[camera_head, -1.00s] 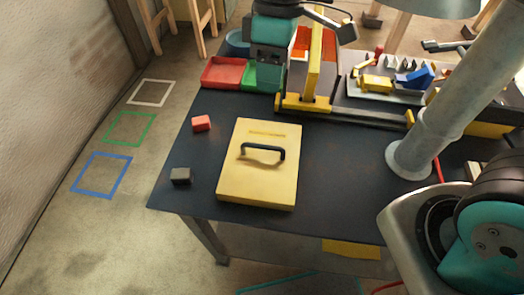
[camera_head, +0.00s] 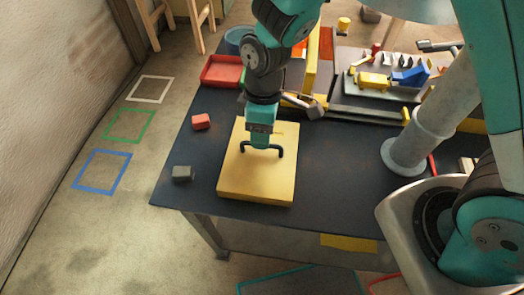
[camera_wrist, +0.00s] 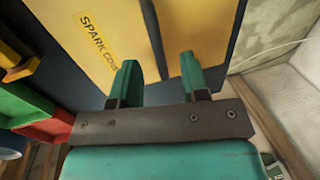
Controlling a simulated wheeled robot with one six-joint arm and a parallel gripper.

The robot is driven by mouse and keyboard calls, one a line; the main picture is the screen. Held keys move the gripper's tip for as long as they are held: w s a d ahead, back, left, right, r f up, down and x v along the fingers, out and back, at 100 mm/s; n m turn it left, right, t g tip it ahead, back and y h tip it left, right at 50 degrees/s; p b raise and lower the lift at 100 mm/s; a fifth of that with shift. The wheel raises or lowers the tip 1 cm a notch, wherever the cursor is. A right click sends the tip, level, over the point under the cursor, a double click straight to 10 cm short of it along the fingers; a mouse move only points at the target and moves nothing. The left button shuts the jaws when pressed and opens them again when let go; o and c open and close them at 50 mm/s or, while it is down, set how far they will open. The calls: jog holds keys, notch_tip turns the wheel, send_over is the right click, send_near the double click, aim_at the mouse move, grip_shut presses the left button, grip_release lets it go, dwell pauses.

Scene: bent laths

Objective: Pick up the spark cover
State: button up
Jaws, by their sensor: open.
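The spark cover (camera_head: 257,186) is a flat yellow panel with a black arched handle (camera_head: 277,150), lying on the dark table. In the wrist view the cover (camera_wrist: 90,40) shows part of its "SPARK CO..." label. My gripper (camera_head: 260,145) is above the cover, right at the handle. In the wrist view my gripper's (camera_wrist: 158,70) two teal fingers are apart, with the dark handle (camera_wrist: 153,35) running between them. I see a gap beside the handle, so the fingers do not grip it. The middle of the handle is hidden by the gripper in the head view.
A red block (camera_head: 201,122) and a dark grey block (camera_head: 182,173) lie left of the cover. A red tray (camera_head: 222,70) is behind. A grey post (camera_head: 430,120) stands at right. Blue, green and white floor outlines lie left of the table (camera_head: 340,190).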

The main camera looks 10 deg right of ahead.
aim_at(262, 152)
jog(key=shift+s+a+f+p, duration=0.1)
jog(key=shift+s+f+p, duration=0.1)
jog(key=shift+f, duration=0.75)
jog(key=shift+s+f+p, duration=0.1)
jog(key=shift+s+f, duration=0.05)
jog(key=shift+f, duration=0.8)
grip_shut()
jog(key=shift+r, duration=0.1)
